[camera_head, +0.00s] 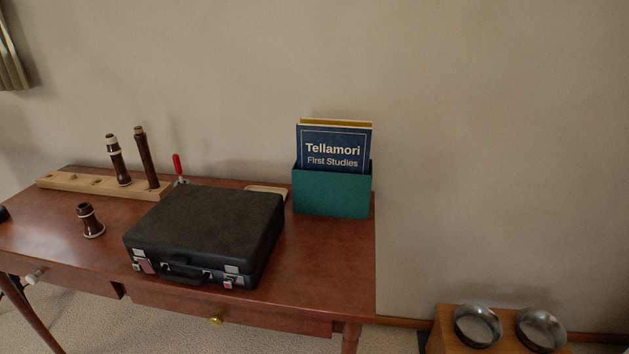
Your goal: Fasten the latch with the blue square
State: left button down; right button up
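A closed black case (207,228) lies flat on the reddish-brown desk (320,262), with its handle (182,274) on the front side. A metal left latch (139,253) sits near the case's front left corner, with a pinkish-red patch beside it. A metal right latch (231,270) sits near the front right corner, with a small red mark below it. I cannot make out a blue square on either latch, nor whether each latch is fastened. Neither of my grippers is in view.
A wooden peg stand (75,184) holds dark woodwind pieces at the back left. A loose woodwind piece (89,221) stands left of the case. A teal box (331,191) with books stands behind right. Metal bowls (477,325) sit low at the right. The desk's front right is clear.

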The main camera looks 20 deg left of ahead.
aim_at(136, 265)
jog(key=u, duration=1.35)
